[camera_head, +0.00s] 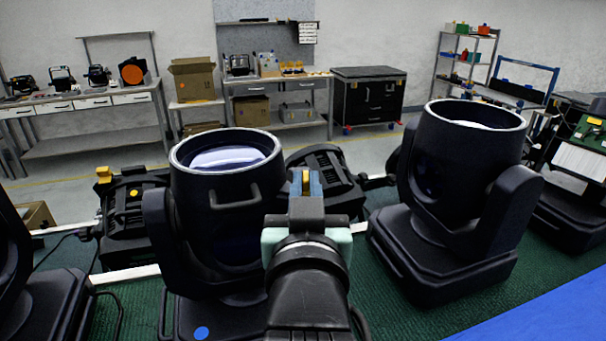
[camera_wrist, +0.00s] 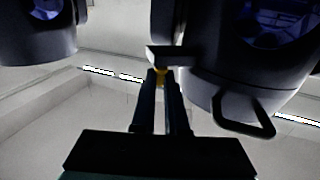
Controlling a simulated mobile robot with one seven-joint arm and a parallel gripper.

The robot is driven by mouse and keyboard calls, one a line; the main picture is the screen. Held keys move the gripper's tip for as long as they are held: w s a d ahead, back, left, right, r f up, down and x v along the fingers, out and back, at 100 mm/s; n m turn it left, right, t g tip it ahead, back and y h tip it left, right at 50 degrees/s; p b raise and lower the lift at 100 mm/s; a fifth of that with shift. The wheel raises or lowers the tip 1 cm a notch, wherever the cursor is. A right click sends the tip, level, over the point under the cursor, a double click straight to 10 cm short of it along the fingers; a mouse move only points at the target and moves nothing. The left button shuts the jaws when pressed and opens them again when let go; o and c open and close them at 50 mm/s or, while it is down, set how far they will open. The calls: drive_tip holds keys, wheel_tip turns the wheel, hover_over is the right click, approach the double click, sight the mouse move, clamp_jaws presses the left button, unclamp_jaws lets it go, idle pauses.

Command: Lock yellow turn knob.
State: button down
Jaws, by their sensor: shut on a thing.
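My gripper (camera_head: 305,185) reaches forward at the middle of the head view, just right of the nearest black moving-head light (camera_head: 190,245). Its fingers are shut on a yellow turn knob (camera_head: 306,179), of which a small strip shows between them. In the wrist view a bit of the yellow knob (camera_wrist: 160,76) shows at the fingertips (camera_wrist: 159,82), below a flat grey piece (camera_wrist: 172,54). Most of the knob is hidden by the fingers, so its turn angle cannot be told. A second yellow knob (camera_head: 103,174) stands on a black unit at the left.
A second large black light (camera_head: 455,170) stands to the right. The near light's handle (camera_head: 236,198) sticks out left of my gripper and also shows in the wrist view (camera_wrist: 243,115). Green matting (camera_head: 385,290) lies below. Workbenches and a black case (camera_head: 367,97) stand far behind.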

drive_tip(key=n+y, duration=0.1)
drive_tip(key=y, duration=0.1)
drive_tip(key=d+n+y, duration=0.1)
drive_tip(key=y, duration=0.1)
drive_tip(key=shift+f+n+g, duration=0.1)
drive_tip(key=shift+n+g, duration=0.2)
drive_tip(key=shift+n, duration=0.1)
drive_tip(key=shift+w+d+n+g+y+b, duration=0.2)
drive_tip(key=shift+n+g+y+b, duration=0.75)
drive_tip(key=shift+n+g+y, duration=1.1)
drive_tip(key=shift+w+d+n+g+y+b, duration=0.1)
drive_tip(key=shift+w+n+g+y+b, duration=0.15)
drive_tip(key=shift+n+g+y+b, duration=1.3)
drive_tip(key=shift+w+d+n+g+y+b, duration=0.15)
drive_tip(key=shift+n+g+y+b, duration=0.25)
drive_tip(key=shift+n+g+y, duration=2.1)
drive_tip(key=shift+a+y, duration=0.1)
drive_tip(key=shift+y, duration=0.3)
drive_tip(key=c, duration=1.2)
unclamp_jaws()
drive_tip(key=shift+w, duration=0.1)
